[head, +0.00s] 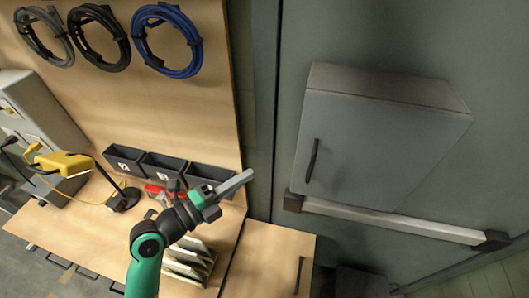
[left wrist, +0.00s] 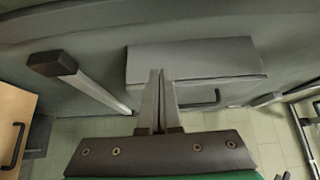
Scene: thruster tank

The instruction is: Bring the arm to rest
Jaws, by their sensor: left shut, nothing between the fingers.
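My left arm is green and comes up from the bottom of the head view. Its gripper (head: 247,175) is shut and empty, with the fingers pointing right, over the edge between the workbench and the dark wall. In the left wrist view the two grey fingers (left wrist: 157,75) are together, with nothing between them. Behind them in that view is a grey wall cabinet (left wrist: 220,60). The fingers overlap the cabinet in the picture, but the head view shows the gripper to the left of the cabinet (head: 385,140). My right gripper is not in view.
A pale rail (head: 390,220) runs along the wall below the cabinet. The wooden workbench (head: 75,235) holds black bins (head: 162,168), a yellow device (head: 65,163) and a slotted rack (head: 188,262). Coiled cables (head: 167,40) hang on the back panel. The space between gripper and cabinet looks clear.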

